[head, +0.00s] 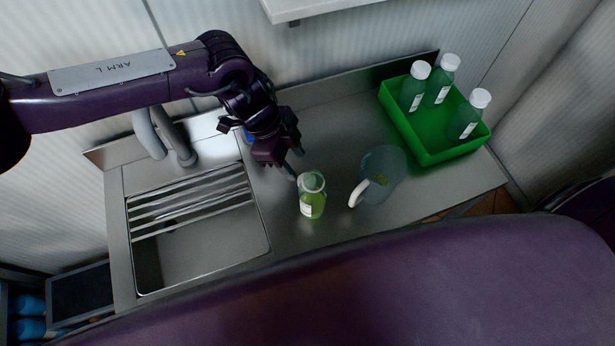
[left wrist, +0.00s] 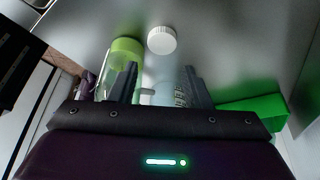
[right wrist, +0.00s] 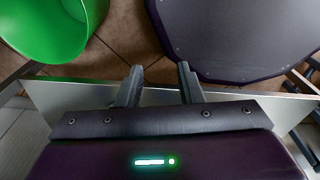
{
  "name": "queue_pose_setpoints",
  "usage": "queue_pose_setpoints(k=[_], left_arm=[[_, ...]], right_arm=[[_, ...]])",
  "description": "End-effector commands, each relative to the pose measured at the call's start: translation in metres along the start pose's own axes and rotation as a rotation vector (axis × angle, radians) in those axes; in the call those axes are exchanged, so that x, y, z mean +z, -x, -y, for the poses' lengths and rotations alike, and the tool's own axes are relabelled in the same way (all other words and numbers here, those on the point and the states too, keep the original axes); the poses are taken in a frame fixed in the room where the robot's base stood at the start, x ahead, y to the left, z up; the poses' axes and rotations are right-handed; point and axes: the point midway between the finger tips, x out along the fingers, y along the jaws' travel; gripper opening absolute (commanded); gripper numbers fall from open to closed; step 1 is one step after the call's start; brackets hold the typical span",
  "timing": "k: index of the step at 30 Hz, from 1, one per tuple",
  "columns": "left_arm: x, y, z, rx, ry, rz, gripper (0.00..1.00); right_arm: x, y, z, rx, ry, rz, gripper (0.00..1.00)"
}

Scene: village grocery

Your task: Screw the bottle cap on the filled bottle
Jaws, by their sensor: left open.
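The filled bottle (head: 312,203), clear with green liquid and a white label, stands upright and uncapped on the steel counter. It also shows in the left wrist view (left wrist: 125,48), left of the fingers. A white ribbed cap (left wrist: 162,40) lies on the counter beside the bottle in the left wrist view, just beyond the fingertips; I cannot clearly pick it out in the head view. My left gripper (head: 297,165) is open and empty, low and pointing down just behind the bottle. My right gripper (right wrist: 160,70) is open and empty, away from the counter top.
A clear jug (head: 385,170) with a white handle stands right of the bottle. A green crate (head: 433,155) holds 3 white-capped bottles at the back right. A sink (head: 195,250) with a rack lies left. In the right wrist view, a green bin (right wrist: 55,25) is on the tiled floor.

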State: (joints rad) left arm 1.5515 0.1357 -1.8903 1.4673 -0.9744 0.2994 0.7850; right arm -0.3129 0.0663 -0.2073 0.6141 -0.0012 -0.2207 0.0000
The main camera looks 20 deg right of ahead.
Motion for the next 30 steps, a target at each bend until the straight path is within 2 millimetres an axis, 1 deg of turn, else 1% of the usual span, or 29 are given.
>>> queue_pose_setpoints(k=[6, 9, 13, 16, 21, 25, 30], left_arm=[[0.0, -0.021, 0.0, 0.001, 0.0, 0.001, 0.44], [0.001, -0.022, 0.0, -0.001, 0.0, 0.001, 0.44], [0.001, -0.022, 0.0, -0.001, 0.0, 0.001, 0.44], [0.0, -0.026, 0.0, 0.002, 0.0, 0.001, 0.44], [0.001, -0.049, 0.0, 0.004, -0.001, 0.001, 0.44], [0.002, -0.068, 0.001, 0.003, -0.001, 0.0, 0.44], [0.004, -0.075, 0.001, 0.0, -0.001, 0.0, 0.44]], right_arm=[[-0.012, 0.008, -0.014, 0.017, -0.001, -0.016, 0.34], [-0.016, 0.007, -0.018, 0.023, -0.003, -0.022, 0.34], [-0.016, 0.007, -0.02, 0.025, -0.003, -0.022, 0.34], [-0.016, 0.012, -0.02, 0.025, -0.003, -0.022, 0.34], [-0.015, 0.031, -0.019, 0.024, -0.003, -0.019, 0.34], [-0.014, 0.033, -0.018, 0.023, -0.002, -0.017, 0.34], [-0.013, 0.033, -0.017, 0.021, -0.001, -0.016, 0.34]])
